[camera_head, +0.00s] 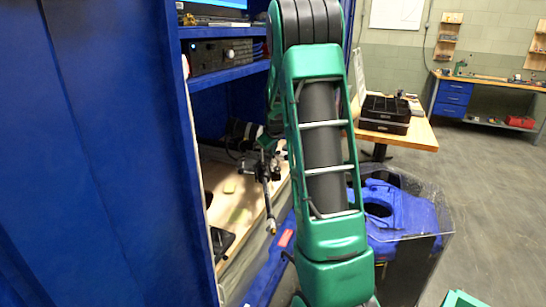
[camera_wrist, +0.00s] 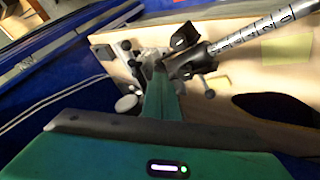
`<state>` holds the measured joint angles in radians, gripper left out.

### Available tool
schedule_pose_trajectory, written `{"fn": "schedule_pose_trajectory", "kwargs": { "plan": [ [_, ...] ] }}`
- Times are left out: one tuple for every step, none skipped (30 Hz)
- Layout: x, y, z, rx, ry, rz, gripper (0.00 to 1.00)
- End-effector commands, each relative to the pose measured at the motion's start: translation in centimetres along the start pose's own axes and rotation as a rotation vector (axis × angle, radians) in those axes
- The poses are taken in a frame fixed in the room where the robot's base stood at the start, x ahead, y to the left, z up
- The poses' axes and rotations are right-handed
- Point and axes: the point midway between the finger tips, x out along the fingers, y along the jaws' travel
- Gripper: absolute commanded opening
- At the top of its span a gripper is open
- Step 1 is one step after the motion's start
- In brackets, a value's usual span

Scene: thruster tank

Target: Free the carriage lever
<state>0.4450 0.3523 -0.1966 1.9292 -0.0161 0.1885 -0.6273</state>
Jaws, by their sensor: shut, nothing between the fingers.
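In the wrist view my gripper (camera_wrist: 160,70) is shut, its green fingers together and empty. Its tips are beside a black and grey carriage-like mechanism (camera_wrist: 185,62), partly in front of it; I cannot tell whether they touch. A grey rod with black scale marks (camera_wrist: 255,30) runs from the mechanism to the upper right. A small grey lever-like part with a round end (camera_wrist: 210,93) sticks out just below; I cannot tell for sure that it is the carriage lever. In the head view a dark mechanism with a thin rod (camera_head: 270,190) shows left of my green arm. My gripper is hidden there.
The mechanism is over a pale wooden bench top (camera_head: 222,180) inside a blue cabinet (camera_head: 110,150). A clear-walled bin with a blue object (camera_head: 400,215) stands right of my arm. A wooden table with black trays (camera_head: 385,112) is behind. The floor at right is open.

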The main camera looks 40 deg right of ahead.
Motion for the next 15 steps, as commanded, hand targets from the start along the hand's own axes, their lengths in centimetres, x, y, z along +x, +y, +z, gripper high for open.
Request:
{"fn": "schedule_pose_trajectory", "kwargs": {
  "plan": [
    [0.8, 0.3, -0.3, -0.012, 0.009, 0.007, 0.0],
    [1.1, 0.5, -0.5, -0.018, 0.013, 0.01, 0.0],
    [1.4, 0.6, -0.7, -0.023, 0.018, 0.013, 0.0],
    [1.6, 0.7, -0.8, -0.026, 0.022, 0.015, 0.0],
    [1.8, 0.7, -0.8, -0.028, 0.024, 0.017, 0.0],
    [2.1, 0.7, -0.9, -0.03, 0.025, 0.017, 0.0],
    [2.4, 0.7, -0.9, -0.031, 0.025, 0.017, 0.0],
    [2.7, 0.7, -0.9, -0.031, 0.025, 0.017, 0.0],
    [3.1, 0.7, -0.9, -0.031, 0.024, 0.016, 0.0],
    [3.5, 0.7, -0.9, -0.031, 0.024, 0.016, 0.0],
    [4.0, 0.6, -0.9, -0.031, 0.023, 0.015, 0.0],
    [4.6, 0.6, -0.9, -0.031, 0.023, 0.015, 0.0],
    [5.1, 0.6, -1.0, -0.031, 0.024, 0.016, 0.0],
    [5.6, 0.7, -1.0, -0.031, 0.024, 0.016, 0.0],
    [6.3, 0.7, -1.0, -0.031, 0.023, 0.015, 0.0]
  ]
}}
